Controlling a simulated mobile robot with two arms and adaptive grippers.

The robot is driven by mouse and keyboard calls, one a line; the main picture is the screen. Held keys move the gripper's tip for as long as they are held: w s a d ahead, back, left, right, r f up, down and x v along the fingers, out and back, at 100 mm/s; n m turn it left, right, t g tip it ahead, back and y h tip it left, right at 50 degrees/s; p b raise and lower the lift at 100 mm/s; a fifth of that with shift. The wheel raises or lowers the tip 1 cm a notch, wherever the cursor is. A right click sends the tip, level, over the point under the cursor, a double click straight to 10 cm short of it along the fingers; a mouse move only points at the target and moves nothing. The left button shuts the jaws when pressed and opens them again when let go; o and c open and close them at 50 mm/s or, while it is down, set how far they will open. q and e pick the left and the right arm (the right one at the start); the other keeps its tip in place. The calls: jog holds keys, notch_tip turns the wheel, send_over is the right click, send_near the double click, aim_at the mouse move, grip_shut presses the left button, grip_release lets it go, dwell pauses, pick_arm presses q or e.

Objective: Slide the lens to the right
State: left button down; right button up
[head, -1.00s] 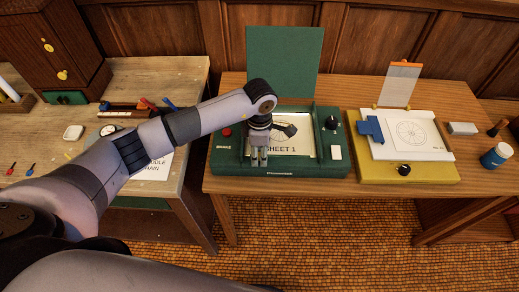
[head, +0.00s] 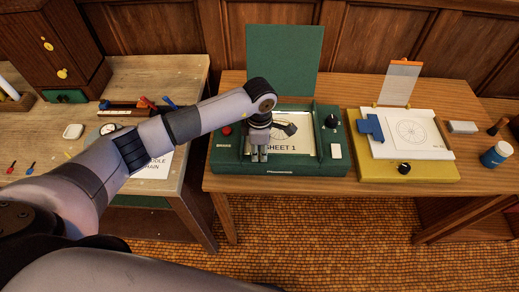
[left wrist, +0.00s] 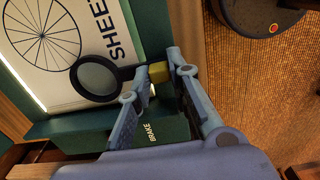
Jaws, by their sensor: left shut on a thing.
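The lens (left wrist: 95,78) is a round glass in a black ring with a short arm, seen in the left wrist view. It lies over the left side of the white sheet (left wrist: 65,45), which has a spoked wheel and the word SHEET. A yellow block (left wrist: 158,72) sits at the end of the lens's arm. My left gripper (left wrist: 153,80) is shut on this block. In the head view my left gripper (head: 259,158) points down at the left front of the green drafting board (head: 232,166) and hides the lens. My right gripper is not in view.
The green board has a red button (head: 226,131) at left, and a black knob (head: 331,122) and white switch (head: 335,151) at right. A yellow board (head: 440,172) with a blue clip stands to the right. A blue jar (head: 494,156) is at far right.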

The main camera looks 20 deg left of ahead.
aim_at(297, 159)
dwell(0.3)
pick_arm(q)
jog(key=w+d+b, duration=0.1)
jog(key=d+b, duration=0.1)
jog(key=d, duration=0.1)
jog(key=w+d+b, duration=0.1)
jog(key=d+b, duration=0.2)
jog(key=d, duration=0.1)
jog(key=w+d+b, duration=0.1)
jog(key=d+b, duration=0.2)
jog(key=d, duration=0.1)
jog(key=shift+w+f, duration=0.15)
jog(key=shift+f, duration=0.05)
jog(key=shift+w+d+r+b, duration=0.1)
jog(key=shift+d+r+b, duration=0.05)
jog(key=shift+d+b, duration=0.3)
jog(key=c, duration=1.5)
grip_release()
jog(key=shift+r, duration=0.1)
